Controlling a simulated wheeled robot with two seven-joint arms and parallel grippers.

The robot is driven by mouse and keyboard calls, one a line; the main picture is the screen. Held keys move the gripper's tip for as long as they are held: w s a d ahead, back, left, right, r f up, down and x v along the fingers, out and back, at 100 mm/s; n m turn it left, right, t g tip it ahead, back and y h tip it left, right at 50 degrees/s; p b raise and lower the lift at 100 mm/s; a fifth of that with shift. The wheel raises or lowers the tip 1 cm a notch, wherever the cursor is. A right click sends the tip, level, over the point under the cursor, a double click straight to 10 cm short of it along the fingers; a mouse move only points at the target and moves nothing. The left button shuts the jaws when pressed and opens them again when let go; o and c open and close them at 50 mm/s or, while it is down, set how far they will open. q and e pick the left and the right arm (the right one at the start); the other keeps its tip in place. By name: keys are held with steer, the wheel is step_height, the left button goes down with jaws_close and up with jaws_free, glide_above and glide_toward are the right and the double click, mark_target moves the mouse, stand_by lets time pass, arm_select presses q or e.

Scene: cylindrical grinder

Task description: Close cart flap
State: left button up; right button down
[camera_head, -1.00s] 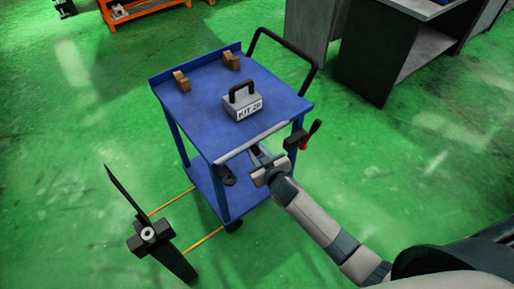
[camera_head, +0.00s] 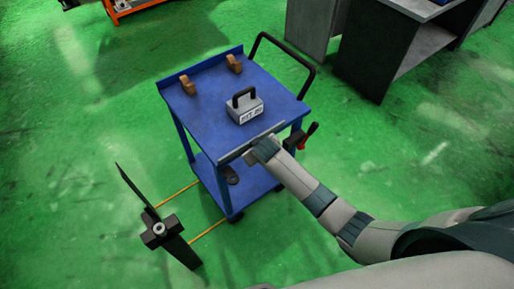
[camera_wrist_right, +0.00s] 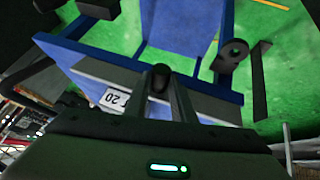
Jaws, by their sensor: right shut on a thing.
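The blue cart (camera_head: 205,115) stands in the middle of the head view. A thin grey strip, which looks like its flap (camera_head: 232,155), runs along the near edge of the top. My right gripper (camera_head: 254,152) is at this strip, and its fingertips are hidden in the head view. In the right wrist view, my right gripper (camera_wrist_right: 165,90) is shut at a small dark rounded part (camera_wrist_right: 161,72) next to the cart's edge; I cannot tell exactly what this part belongs to. My left gripper is not in view.
A grey KIT 20 box (camera_head: 245,107) with a black handle and two brown blocks (camera_head: 188,85) (camera_head: 234,64) are on the cart top. A red-handled clamp (camera_head: 304,137) is at the right corner. A black stand (camera_head: 161,231) is at left.

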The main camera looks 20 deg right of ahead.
steer(key=shift+w+a+r+g+h, duration=0.1)
steer(key=shift+w+r+g+h, duration=0.15)
steer(key=shift+g, duration=0.45)
steer(key=shift+w+a+r+g+h, duration=0.15)
steer(key=shift+w+r+g, duration=0.15)
steer(key=shift+g, duration=0.4)
steer(key=c, duration=1.5)
jaws_free()
steer(key=b+v, duration=0.4)
steer(key=v, duration=1.3)
steer(key=shift+a+r, duration=0.1)
steer(key=shift+r, duration=0.1)
